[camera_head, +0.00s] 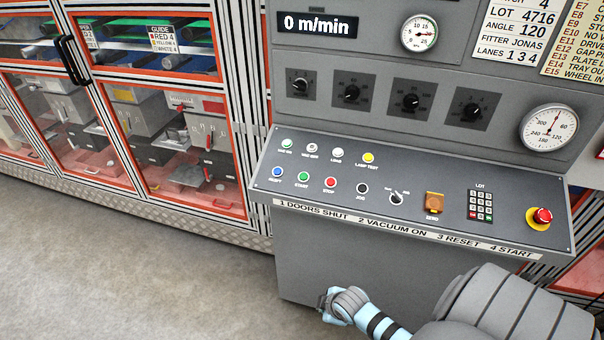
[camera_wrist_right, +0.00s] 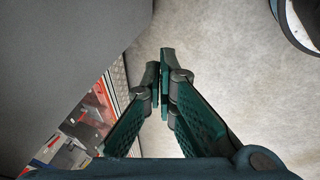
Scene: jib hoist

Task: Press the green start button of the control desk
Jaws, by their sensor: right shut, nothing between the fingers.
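The control desk (camera_head: 420,235) stands in the middle and right of the head view, with a sloping dark panel. The green start button (camera_head: 303,176) is in the lower left row of that panel, between the blue reset button (camera_head: 277,172) and the red stop button (camera_head: 330,182). No gripper touches it. My right arm reaches in from the lower right, low in front of the desk's front face. My right gripper (camera_wrist_right: 165,75) shows in the right wrist view with its fingers together and nothing between them. My left gripper is in neither view.
The panel also holds a black jog button (camera_head: 362,188), a selector knob (camera_head: 396,198), a keypad (camera_head: 481,206) and a red emergency stop (camera_head: 542,215). An orange-framed machine enclosure (camera_head: 145,205) stands at the left. The grey floor (camera_head: 130,285) in front is clear.

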